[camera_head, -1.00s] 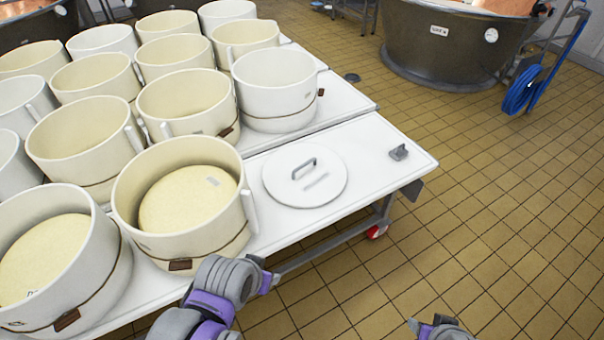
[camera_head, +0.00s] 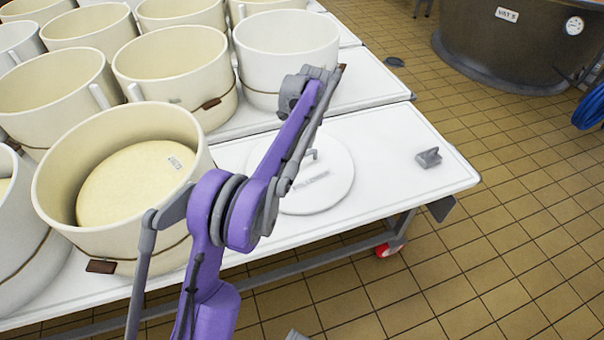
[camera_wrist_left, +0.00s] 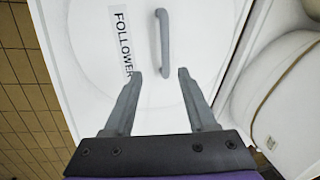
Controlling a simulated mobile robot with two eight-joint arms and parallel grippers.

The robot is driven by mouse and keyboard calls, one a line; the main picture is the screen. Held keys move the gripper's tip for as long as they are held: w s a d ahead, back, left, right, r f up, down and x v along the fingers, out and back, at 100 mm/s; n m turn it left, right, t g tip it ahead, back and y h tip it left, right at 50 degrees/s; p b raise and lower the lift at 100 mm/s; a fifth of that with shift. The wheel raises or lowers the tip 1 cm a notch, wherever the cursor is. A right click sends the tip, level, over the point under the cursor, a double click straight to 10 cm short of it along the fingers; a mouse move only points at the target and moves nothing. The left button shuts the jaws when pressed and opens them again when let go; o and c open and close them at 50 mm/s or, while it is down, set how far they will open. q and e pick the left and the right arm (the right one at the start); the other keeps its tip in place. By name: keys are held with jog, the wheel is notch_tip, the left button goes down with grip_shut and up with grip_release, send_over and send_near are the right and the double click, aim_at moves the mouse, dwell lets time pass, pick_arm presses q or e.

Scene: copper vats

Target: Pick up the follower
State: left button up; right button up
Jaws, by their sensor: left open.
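The follower (camera_head: 335,195) is a flat white round lid with a grey bar handle, lying on the white table top (camera_head: 400,165). In the left wrist view the follower (camera_wrist_left: 205,50) fills the middle, with a "FOLLOWER" label left of the handle (camera_wrist_left: 164,45). My left gripper (camera_wrist_left: 160,76) is open and empty there. Its fingertips appear on either side of the handle's lower end; the height gap cannot be told. In the head view my left arm crosses in front of the follower, covering its left part; the fingers cannot be made out. My right gripper is not in view.
Cream tubs crowd the table's left and back; a filled tub (camera_head: 120,235) and a white tub (camera_head: 285,40) stand close to the follower. A small grey piece (camera_head: 428,157) lies near the table's right end. A dark vat (camera_head: 510,50) stands beyond the tiled floor.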

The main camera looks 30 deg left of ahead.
aim_at(300, 155)
pick_arm(q)
jog(key=x, duration=0.3)
jog(key=b+x, duration=0.1)
jog(key=x, duration=0.2)
jog(key=a+b+x, duration=0.1)
jog(key=x, duration=0.2)
jog(key=shift+w, duration=0.35)
jog(key=b+x, duration=0.1)
jog(key=x, duration=0.4)
jog(key=shift+s+b, duration=0.15)
jog(key=shift+b, duration=0.2)
jog(key=shift+r, duration=0.15)
grip_shut()
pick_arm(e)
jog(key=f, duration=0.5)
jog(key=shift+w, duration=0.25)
